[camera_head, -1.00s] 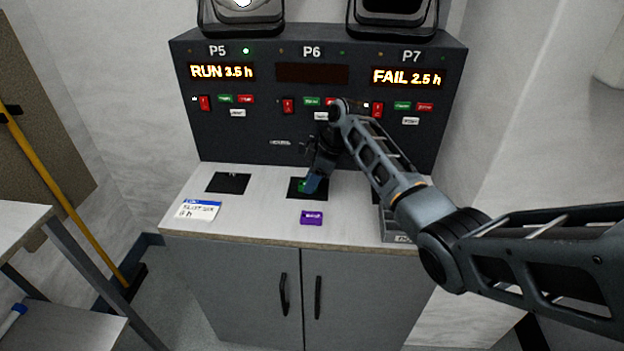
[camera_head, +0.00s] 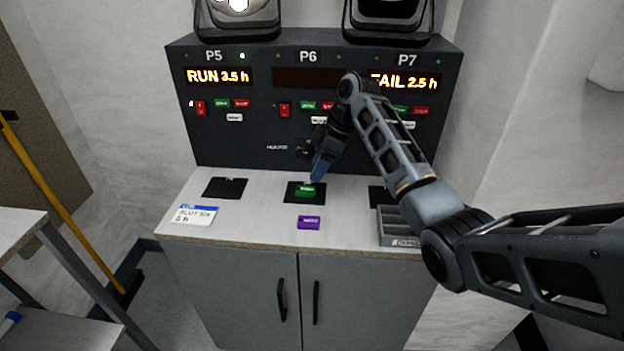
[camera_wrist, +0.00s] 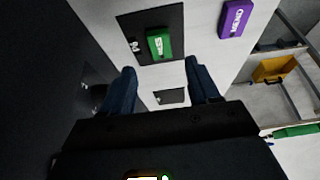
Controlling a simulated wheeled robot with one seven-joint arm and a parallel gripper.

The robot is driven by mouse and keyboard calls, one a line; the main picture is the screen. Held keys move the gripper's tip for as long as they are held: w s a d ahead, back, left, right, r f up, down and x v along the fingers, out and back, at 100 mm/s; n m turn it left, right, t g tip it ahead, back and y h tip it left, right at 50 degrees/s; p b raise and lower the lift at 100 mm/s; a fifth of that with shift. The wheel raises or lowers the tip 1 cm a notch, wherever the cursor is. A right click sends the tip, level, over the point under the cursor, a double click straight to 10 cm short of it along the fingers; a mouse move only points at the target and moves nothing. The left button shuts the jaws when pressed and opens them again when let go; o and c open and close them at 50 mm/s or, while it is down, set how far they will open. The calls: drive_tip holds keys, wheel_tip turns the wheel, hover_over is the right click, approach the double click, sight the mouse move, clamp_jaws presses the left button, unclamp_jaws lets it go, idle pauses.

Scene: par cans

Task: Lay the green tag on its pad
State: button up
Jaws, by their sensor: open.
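The green tag (camera_head: 305,190) lies on the middle black pad (camera_head: 291,197), below the P6 panel. The wrist view also shows the green tag (camera_wrist: 159,44) flat on the dark pad (camera_wrist: 172,18), with pad surface visible around it. My gripper (camera_head: 318,172) is just above and behind the tag. In the wrist view my gripper (camera_wrist: 162,80) has its two blue fingers wide apart with nothing between them, and the tag lies beyond their tips.
A purple tag (camera_head: 308,222) lies in front of the middle pad. A left black pad (camera_head: 225,188) is bare, with a white card (camera_head: 194,214) before it. A grey tray (camera_head: 398,228) stands at the right front. The switch panel (camera_head: 270,140) rises behind.

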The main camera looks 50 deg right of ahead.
drive_tip(key=shift+v, duration=2.6)
